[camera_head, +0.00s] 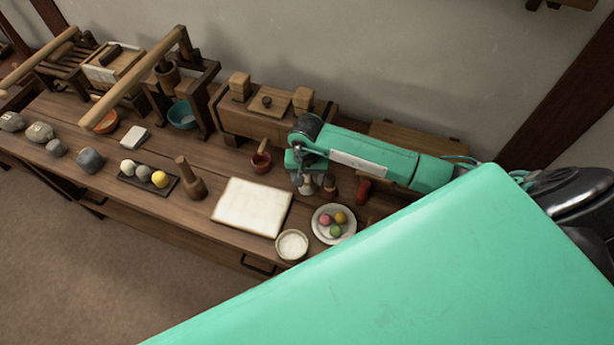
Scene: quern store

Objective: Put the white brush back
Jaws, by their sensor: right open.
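My right gripper (309,187) hangs low over the wooden table (215,228), jaws down, beyond the plate of coloured balls. It is open; its fingers are small and partly hidden by the wrist. A pale shape shows at the fingers, and I cannot tell whether it is the white brush or part of the gripper. No other thing is clearly a white brush. Small upright things stand just right of the gripper, one brown (331,187) and one red (363,189). My left gripper is not in view.
A white slab (252,207), a white bowl (292,246) and a plate (323,236) of coloured balls lie near the front edge. A red cup (261,165) holds a stick. A wooden box (232,117) stands behind. My green arm covers the right side.

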